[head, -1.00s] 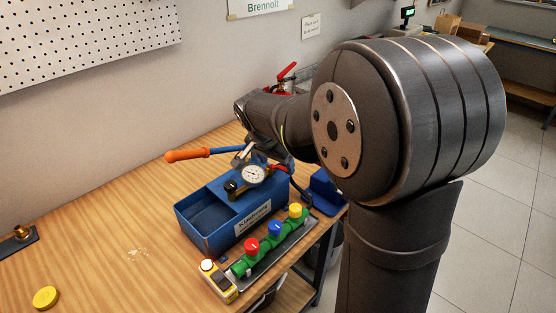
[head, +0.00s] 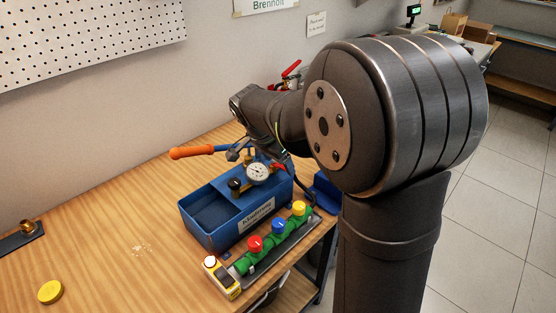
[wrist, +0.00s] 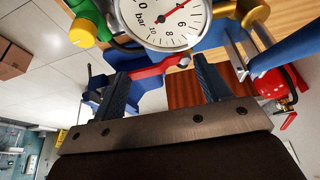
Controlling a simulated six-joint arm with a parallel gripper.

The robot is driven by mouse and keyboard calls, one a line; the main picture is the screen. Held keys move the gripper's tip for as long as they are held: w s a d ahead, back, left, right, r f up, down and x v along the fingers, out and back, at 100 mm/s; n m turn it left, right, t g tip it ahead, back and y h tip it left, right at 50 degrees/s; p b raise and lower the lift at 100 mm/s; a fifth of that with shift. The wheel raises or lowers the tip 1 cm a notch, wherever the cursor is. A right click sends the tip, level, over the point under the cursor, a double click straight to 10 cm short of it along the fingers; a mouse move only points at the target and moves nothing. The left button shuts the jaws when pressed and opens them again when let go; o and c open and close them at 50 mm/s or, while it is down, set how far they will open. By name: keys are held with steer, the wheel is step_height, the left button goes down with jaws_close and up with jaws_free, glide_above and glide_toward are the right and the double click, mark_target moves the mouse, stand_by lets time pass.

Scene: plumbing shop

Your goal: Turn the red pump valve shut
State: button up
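The test pump is a blue box (head: 215,212) on the wooden bench, with a pressure gauge (head: 258,173) and an orange-handled lever (head: 190,152). The red valve lever (head: 279,165) shows beside the gauge, partly hidden by my arm. In the wrist view the red valve lever (wrist: 152,71) lies crosswise just below the gauge (wrist: 165,17). My gripper (wrist: 155,66) is open, with one finger on each side of the red lever. Whether a finger touches it, I cannot tell. In the head view the fingers are hard to make out among the fittings.
A green manifold (head: 266,252) with red, blue and yellow caps stands close in front of the pump. A yellow device (head: 222,278) lies at its end. A yellow cap (head: 50,291) and a brass fitting (head: 27,226) are at left. The bench's left middle is mostly clear.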

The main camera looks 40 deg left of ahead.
steer(key=o, duration=0.4)
steer(key=shift+r, duration=0.1)
steer(key=v, duration=1.7)
steer(key=shift+s, duration=0.15)
steer(key=x, duration=1.7)
